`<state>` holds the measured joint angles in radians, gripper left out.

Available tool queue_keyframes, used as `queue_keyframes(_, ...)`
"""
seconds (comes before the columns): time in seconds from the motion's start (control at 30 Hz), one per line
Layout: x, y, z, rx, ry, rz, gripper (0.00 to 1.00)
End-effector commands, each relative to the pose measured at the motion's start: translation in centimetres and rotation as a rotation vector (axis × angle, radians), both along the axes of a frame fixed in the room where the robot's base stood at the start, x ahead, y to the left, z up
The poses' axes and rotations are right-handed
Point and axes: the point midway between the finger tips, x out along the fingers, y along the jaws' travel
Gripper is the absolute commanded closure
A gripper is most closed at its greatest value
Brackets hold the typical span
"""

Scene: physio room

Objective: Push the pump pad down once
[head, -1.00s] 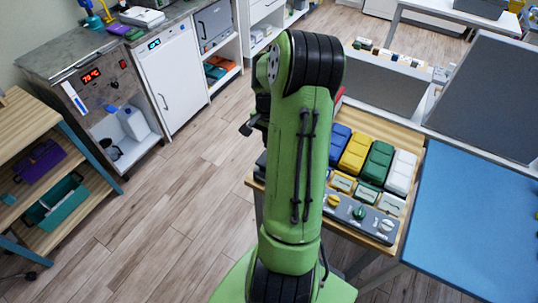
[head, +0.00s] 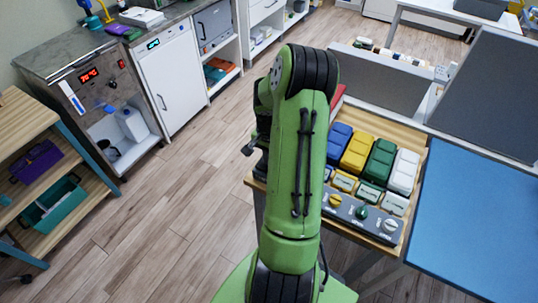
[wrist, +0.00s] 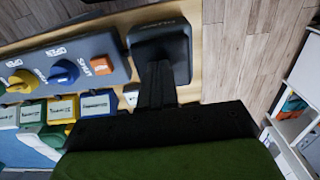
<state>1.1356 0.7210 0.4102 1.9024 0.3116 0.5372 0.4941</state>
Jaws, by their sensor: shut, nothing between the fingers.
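The pump pad (wrist: 160,28) is a dark, rounded square block at the end of the wooden table, seen in the wrist view. My gripper (wrist: 155,68) is shut and empty. Its narrow dark fingers reach over the near part of the pad and hide some of it. I cannot tell whether the fingertips touch the pad or hover just above it, nor whether it is pressed down. In the head view my arm hides the gripper and most of that table end.
Beside the pad is a grey control panel (wrist: 88,48) with coloured knobs and an orange button (wrist: 102,65). Coloured blocks (head: 357,152) stand behind the panel. A blue mat (head: 475,215) lies right of the table. Open floor (head: 185,205) lies to the left.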

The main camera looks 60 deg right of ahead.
Motion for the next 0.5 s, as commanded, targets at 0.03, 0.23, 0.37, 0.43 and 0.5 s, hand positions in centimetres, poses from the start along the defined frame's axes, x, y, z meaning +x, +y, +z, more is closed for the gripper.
queue_keyframes(0.03, 0.0, 0.1, -1.0, 0.003, 0.002, 0.0, 1.0)
queue_keyframes(0.23, -0.2, 0.2, -1.0, 0.008, 0.006, -0.001, 1.0)
queue_keyframes(0.37, -0.2, 0.3, -0.9, 0.008, 0.008, 0.0, 1.0)
queue_keyframes(0.43, -0.2, 0.2, -0.3, 0.007, 0.008, 0.0, 1.0)
queue_keyframes(0.5, 0.0, 0.1, 1.0, 0.005, 0.007, 0.001, 1.0)
